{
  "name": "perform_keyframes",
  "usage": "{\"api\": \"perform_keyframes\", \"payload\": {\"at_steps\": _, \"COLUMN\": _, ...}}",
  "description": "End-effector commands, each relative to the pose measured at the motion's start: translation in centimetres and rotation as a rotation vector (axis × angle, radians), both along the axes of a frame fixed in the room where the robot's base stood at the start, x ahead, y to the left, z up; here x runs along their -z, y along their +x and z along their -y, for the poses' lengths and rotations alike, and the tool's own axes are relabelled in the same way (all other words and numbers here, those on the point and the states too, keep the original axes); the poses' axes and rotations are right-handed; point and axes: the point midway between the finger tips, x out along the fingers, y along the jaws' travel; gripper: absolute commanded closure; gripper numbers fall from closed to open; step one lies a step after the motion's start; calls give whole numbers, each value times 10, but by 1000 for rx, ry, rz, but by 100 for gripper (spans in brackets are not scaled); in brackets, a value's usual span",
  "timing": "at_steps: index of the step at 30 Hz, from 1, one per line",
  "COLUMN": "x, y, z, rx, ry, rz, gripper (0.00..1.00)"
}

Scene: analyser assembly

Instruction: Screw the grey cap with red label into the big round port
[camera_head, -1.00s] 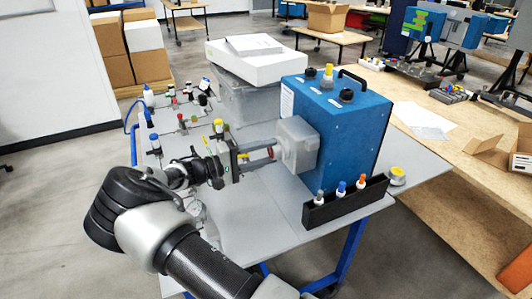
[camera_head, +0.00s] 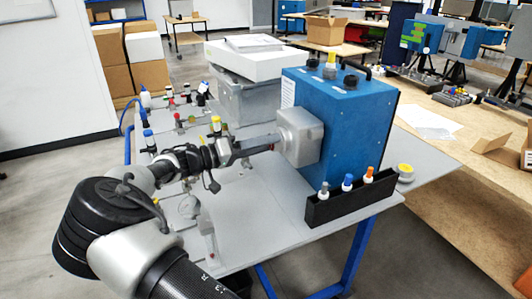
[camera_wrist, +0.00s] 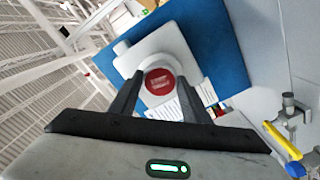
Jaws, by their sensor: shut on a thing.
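The blue analyser (camera_head: 350,120) stands on the grey table, with a pale grey housing (camera_head: 300,137) on its left side. My gripper (camera_head: 277,139) reaches right up to this housing, fingers pointing at it. In the wrist view, my gripper (camera_wrist: 160,88) has its two fingers on either side of the grey cap with its red label (camera_wrist: 160,82). The label faces the camera. The cap lies in front of the pale housing (camera_wrist: 170,38). The big round port is hidden behind the cap, and I cannot tell whether the threads engage. The cap is hidden in the head view.
A black rack (camera_head: 350,198) with several small capped bottles stands at the analyser's front. A yellow-topped round piece (camera_head: 405,170) lies to its right. Small fittings crowd the table's left side. A grey bin with a white box (camera_head: 257,63) stands behind.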

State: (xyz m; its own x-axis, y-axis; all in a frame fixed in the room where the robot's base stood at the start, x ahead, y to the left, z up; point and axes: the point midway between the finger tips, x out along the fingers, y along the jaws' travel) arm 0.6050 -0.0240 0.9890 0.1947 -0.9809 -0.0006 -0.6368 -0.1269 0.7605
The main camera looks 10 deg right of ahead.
Motion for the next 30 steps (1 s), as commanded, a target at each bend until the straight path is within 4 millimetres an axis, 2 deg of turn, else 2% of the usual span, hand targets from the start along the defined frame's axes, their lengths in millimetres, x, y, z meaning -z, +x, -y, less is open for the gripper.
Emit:
{"api": "perform_keyframes", "payload": {"at_steps": 23, "x": 3, "y": 0, "z": 0, "rx": -1, "ry": 88, "rz": 457, "gripper": 86}}
{"api": "perform_keyframes", "payload": {"at_steps": 30, "x": -2, "y": 0, "z": 0, "rx": -3, "ry": 174, "rz": 907, "gripper": 86}}
